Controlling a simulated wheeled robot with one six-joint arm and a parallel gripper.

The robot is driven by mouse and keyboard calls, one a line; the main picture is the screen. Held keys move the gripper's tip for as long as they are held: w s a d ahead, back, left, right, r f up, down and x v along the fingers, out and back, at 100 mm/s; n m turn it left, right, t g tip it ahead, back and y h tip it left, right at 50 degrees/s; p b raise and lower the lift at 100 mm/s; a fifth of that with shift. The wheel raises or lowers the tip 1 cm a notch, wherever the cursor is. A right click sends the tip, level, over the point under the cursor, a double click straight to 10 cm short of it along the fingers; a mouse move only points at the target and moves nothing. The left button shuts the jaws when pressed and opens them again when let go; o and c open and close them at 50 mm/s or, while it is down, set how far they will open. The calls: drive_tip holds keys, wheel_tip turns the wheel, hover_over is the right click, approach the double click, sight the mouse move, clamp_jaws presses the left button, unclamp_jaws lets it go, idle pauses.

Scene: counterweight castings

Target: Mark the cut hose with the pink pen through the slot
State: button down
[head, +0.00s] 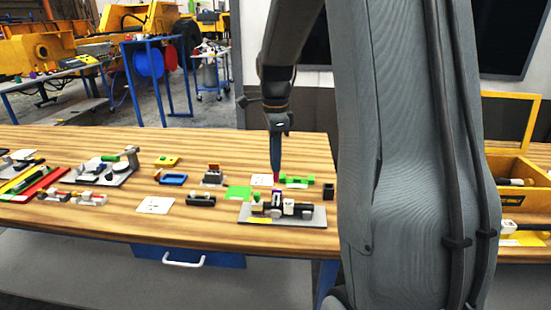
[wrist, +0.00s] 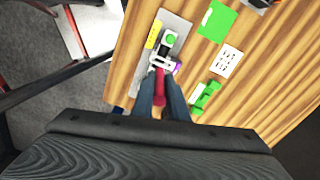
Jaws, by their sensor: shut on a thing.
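My gripper (head: 277,165) points down over the wooden table, shut on the pink pen (head: 277,180). In the wrist view the pen (wrist: 158,84) shows between the two dark fingers. Below it is a grey plate (head: 262,218) with a yellow label, a dark hose-like piece (head: 304,210) and white blocks (head: 288,207). A purple-and-white part (head: 277,197) stands just under the pen. In the wrist view a white bracket (wrist: 161,63), perhaps the slot, lies at the pen's far end. I cannot tell whether the pen touches it; the tip is unclear.
A yellow bin (head: 522,195) is at the far right. My arm hides much of the table's right.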

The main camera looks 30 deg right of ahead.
sight(275, 181)
drive_tip(key=shift+f+b, duration=1.15)
drive_tip(key=shift+f, duration=1.55)
drive_tip(key=shift+p, duration=0.7)
drive_tip(key=shift+f, duration=0.85)
idle(2.8)
drive_tip(key=shift+r+p, duration=2.5)
drive_tip(key=shift+r, duration=1.05)
